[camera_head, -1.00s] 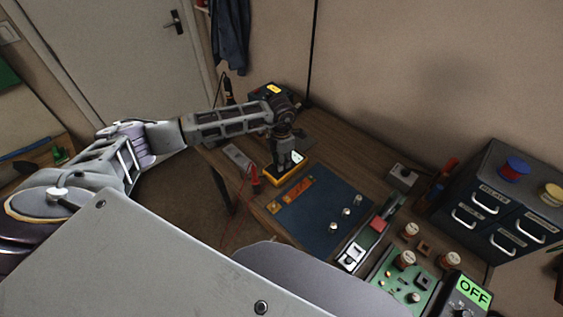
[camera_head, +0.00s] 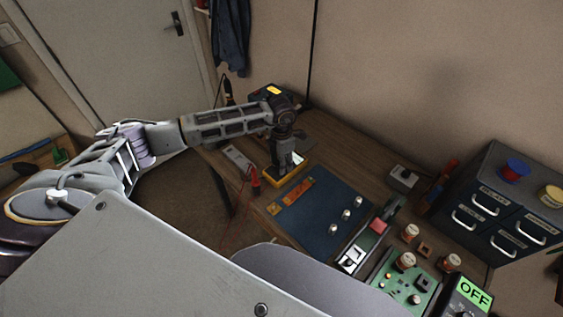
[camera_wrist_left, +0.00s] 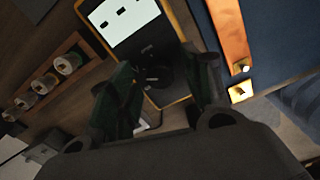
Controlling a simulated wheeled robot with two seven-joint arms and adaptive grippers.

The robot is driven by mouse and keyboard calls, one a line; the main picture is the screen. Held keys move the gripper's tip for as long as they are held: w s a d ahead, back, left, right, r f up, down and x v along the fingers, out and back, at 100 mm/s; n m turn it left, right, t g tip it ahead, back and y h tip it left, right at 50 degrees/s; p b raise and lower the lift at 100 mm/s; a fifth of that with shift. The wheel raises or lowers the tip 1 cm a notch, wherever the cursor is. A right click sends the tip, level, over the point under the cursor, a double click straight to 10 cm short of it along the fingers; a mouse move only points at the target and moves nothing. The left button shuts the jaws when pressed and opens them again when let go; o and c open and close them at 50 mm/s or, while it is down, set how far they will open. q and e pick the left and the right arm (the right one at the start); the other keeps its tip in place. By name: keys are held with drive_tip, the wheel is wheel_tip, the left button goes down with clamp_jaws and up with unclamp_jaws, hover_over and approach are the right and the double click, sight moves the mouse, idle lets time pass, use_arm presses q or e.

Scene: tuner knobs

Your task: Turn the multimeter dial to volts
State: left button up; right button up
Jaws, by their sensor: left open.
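The multimeter (camera_head: 300,166) is a yellow-edged meter lying on the workbench at the left of the blue mat. In the left wrist view the multimeter (camera_wrist_left: 180,22) shows a white screen and a dark round dial (camera_wrist_left: 160,76) below it. My left gripper (camera_head: 287,168) points down over the multimeter and hides most of it in the head view. In the wrist view my left gripper (camera_wrist_left: 160,92) is open, with one finger on each side of the dial. I cannot tell whether the fingers touch it. My right gripper is not in view.
The blue mat (camera_head: 322,222) with several small knobs lies beside the multimeter. A red probe (camera_head: 255,184) and a grey strip (camera_head: 236,157) lie to the left. A green circuit board (camera_head: 385,282), an OFF display (camera_head: 474,291) and a drawer cabinet (camera_head: 500,200) stand to the right.

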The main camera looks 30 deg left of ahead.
use_arm(q)
wheel_tip(320, 180, up, 12)
drive_tip(key=shift+f, duration=0.15)
idle(0.5)
drive_tip(key=shift+f, duration=0.1)
idle(0.5)
